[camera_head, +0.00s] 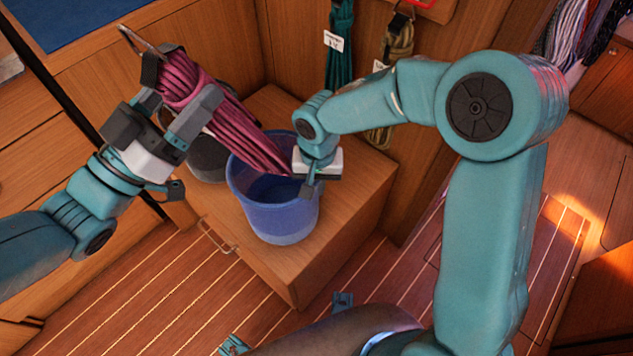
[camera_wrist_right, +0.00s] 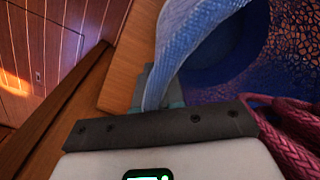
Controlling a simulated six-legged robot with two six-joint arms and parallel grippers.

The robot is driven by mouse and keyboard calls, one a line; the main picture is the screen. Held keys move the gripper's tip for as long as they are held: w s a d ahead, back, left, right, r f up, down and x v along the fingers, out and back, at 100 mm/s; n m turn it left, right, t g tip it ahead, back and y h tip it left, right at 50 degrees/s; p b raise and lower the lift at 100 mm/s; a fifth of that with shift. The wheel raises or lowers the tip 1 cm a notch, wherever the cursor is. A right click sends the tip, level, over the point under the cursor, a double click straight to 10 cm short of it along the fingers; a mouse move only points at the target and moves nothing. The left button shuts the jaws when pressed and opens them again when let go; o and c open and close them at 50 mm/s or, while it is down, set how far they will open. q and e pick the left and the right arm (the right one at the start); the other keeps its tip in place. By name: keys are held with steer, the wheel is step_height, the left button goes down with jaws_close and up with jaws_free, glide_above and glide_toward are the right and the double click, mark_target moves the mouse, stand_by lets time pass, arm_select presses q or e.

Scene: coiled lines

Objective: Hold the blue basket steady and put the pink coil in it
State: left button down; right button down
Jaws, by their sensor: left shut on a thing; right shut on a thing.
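The blue basket (camera_head: 275,218) stands upright on a wooden locker top in the head view. My right gripper (camera_head: 309,188) is shut on its right rim. In the right wrist view, the basket wall (camera_wrist_right: 192,35) runs between the fingers of the right gripper (camera_wrist_right: 160,92). The pink coil (camera_head: 222,110) is a long bundle of rope, tilted. My left gripper (camera_head: 182,108) is shut on its upper part, above and left of the basket. The coil's lower end reaches over the basket's opening, near the right gripper. The pink strands also show at the right of the wrist view (camera_wrist_right: 292,135).
A dark grey round container (camera_head: 208,160) stands behind and left of the basket. A green coil (camera_head: 340,50) and an olive coil (camera_head: 397,40) hang on the wooden wall behind. The locker top (camera_head: 345,185) is clear to the right of the basket.

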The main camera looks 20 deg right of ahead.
arm_select(q)
steer(key=shift+f, duration=0.5)
steer(key=shift+c, duration=0.2)
jaws_free()
steer(key=shift+f, duration=0.1)
steer(key=shift+a, duration=0.1)
steer(key=v, duration=1.1)
steer(key=shift+s+a, duration=0.3)
steer(key=shift+f, duration=0.1)
